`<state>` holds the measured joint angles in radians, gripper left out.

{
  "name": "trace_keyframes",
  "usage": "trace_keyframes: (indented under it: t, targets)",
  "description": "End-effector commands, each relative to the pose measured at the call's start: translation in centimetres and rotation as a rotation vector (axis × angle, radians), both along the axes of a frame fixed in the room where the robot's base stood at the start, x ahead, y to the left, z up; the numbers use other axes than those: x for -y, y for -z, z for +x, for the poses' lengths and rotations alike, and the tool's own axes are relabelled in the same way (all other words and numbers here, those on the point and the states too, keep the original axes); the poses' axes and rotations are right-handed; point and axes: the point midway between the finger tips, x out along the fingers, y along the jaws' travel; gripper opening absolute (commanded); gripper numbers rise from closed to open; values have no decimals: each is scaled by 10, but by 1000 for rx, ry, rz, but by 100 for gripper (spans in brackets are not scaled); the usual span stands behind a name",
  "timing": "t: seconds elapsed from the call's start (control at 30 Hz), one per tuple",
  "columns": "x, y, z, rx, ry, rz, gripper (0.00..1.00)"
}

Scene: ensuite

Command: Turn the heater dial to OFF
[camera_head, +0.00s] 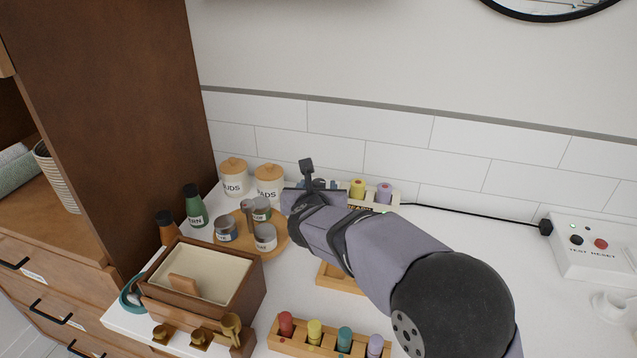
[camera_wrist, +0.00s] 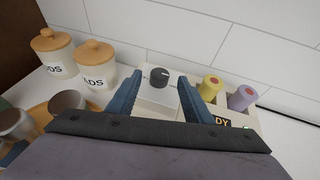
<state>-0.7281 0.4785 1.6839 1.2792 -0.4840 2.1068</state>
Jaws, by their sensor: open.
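The heater dial (camera_wrist: 158,76) is a round black knob on a white panel, seen in the wrist view. Its mark and any lettering around it are too small to read. My gripper (camera_wrist: 160,80) is open, with one blue finger on each side of the dial in that view. I cannot tell whether the fingers touch it. The heater (camera_head: 381,207) is a pale unit holding a yellow roller and a purple roller. In the head view, my arm and gripper hide the dial. A label ending in "DY" (camera_wrist: 221,121) and a green light show in the wrist view.
Two lidded white jars (camera_head: 268,179) and a round wooden tray (camera_head: 272,246) with several tins stand left of the heater. A wooden box (camera_head: 205,285) and a rack of coloured pegs (camera_head: 330,339) are nearer. A test/reset box (camera_head: 590,247) sits at right. The tiled wall is close behind.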

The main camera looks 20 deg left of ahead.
Motion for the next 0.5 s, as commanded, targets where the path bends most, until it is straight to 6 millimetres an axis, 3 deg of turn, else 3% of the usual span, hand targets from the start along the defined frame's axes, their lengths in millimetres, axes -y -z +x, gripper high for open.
trace_keyframes:
  t: [0.2,0.5]
  targets:
    - [-5,9,22,-1,0,-1,46]
    - [-7,14,33,-1,0,-1,46]
